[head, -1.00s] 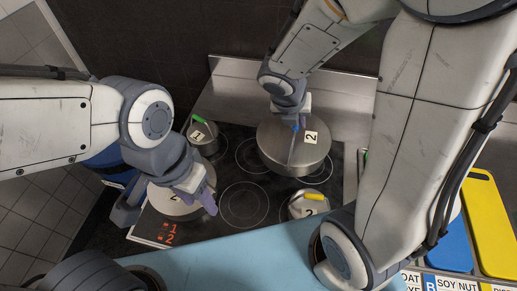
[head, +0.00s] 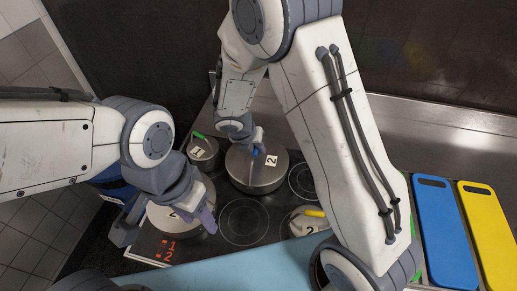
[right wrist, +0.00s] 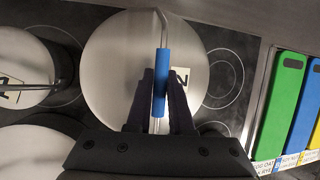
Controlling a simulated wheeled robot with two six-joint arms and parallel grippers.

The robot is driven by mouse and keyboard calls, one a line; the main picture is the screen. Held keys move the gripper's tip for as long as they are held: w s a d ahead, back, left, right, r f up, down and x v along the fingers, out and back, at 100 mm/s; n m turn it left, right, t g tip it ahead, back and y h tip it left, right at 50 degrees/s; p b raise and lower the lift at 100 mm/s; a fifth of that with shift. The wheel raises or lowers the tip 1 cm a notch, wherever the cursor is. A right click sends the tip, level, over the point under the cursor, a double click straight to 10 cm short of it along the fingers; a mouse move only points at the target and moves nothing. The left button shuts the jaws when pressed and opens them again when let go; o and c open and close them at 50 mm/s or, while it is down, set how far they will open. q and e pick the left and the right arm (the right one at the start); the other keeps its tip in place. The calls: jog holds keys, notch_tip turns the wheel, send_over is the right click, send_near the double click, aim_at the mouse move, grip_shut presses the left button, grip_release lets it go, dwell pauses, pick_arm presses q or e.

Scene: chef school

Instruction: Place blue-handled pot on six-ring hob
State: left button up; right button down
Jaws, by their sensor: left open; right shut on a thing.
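The blue-handled pot (head: 262,182) is a wide steel pot with a lid and a "2" label. In the head view it is over the back middle of the black hob (head: 245,222); I cannot tell whether its base touches the glass. My right gripper (head: 256,146) is shut on its blue handle (right wrist: 160,70), which lies between the two fingers in the right wrist view (right wrist: 160,105). My left gripper (head: 205,212) is open, beside and partly over another steel pot (head: 165,222) at the hob's front left.
A small green-handled pot (head: 203,153) labelled "1" stands at the back left, close to the large pot. A yellow-handled pot (head: 298,224) is at the front right, partly behind my right arm. The front middle ring is bare. Blue (head: 447,235) and yellow (head: 492,235) boards are at right.

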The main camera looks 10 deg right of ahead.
jog(key=shift+f, duration=0.2)
jog(key=shift+f, duration=0.15)
jog(key=c, duration=0.8)
grip_release()
jog(key=shift+r, duration=0.25)
jog(key=v, duration=1.1)
jog(key=s+a+r+m+g+y, duration=0.1)
jog(key=s+r+m+y, duration=0.1)
jog(key=s+m, duration=0.9)
jog(key=s+a+r+m+g+y, duration=0.2)
jog(key=s+r+m, duration=0.1)
jog(key=s+m, duration=0.8)
jog(key=shift+s+a+r+m+y+p, duration=0.15)
jog(key=shift+a+r+m+y+p, duration=0.2)
jog(key=shift+m, duration=0.75)
